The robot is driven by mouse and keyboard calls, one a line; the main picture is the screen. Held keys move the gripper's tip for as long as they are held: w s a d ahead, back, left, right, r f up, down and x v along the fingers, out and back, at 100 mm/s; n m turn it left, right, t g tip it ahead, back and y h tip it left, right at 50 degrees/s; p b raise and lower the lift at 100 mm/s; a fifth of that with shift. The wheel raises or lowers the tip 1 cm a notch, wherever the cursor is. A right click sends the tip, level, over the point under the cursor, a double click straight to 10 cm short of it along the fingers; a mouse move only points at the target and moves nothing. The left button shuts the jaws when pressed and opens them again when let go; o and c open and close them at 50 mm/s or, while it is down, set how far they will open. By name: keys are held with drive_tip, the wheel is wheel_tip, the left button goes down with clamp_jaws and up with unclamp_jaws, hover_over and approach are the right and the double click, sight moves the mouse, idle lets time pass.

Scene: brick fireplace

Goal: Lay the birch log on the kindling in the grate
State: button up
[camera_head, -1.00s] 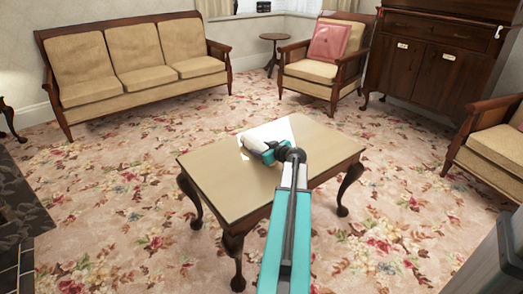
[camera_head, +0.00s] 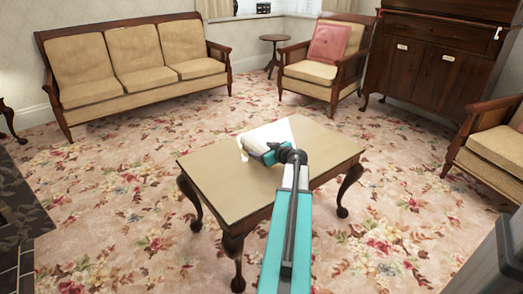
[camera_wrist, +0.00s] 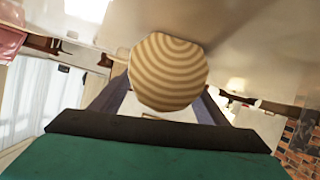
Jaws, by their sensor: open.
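The birch log (camera_wrist: 168,72) shows its round, ringed cut end in the wrist view. It lies between the two dark fingers of my gripper (camera_wrist: 164,98). The fingers are open on either side of it, and I cannot tell whether they touch it. In the head view my gripper (camera_head: 262,150) is low over the far part of the wooden table (camera_head: 225,190). The log's pale end (camera_head: 248,142) shows just beyond it; most of the log is hidden. The grate and kindling are not in view.
A sofa (camera_head: 130,65), an armchair (camera_head: 310,70) with a pink cushion and a dark cabinet (camera_head: 440,60) stand behind. Floral carpet (camera_head: 120,200) is clear around the table. Dark tiles (camera_head: 15,220) lie at left.

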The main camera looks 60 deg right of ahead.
drive_tip(key=p+v, duration=0.1)
drive_tip(key=v, duration=0.9)
drive_tip(key=shift+s+a+r+p, duration=0.1)
drive_tip(key=shift+s+a+p, duration=0.1)
drive_tip(key=shift+p, duration=0.15)
drive_tip(key=shift+s+a+r, duration=0.1)
drive_tip(key=shift+s+r, duration=0.05)
drive_tip(key=shift+s, duration=0.2)
drive_tip(key=shift+s, duration=0.1)
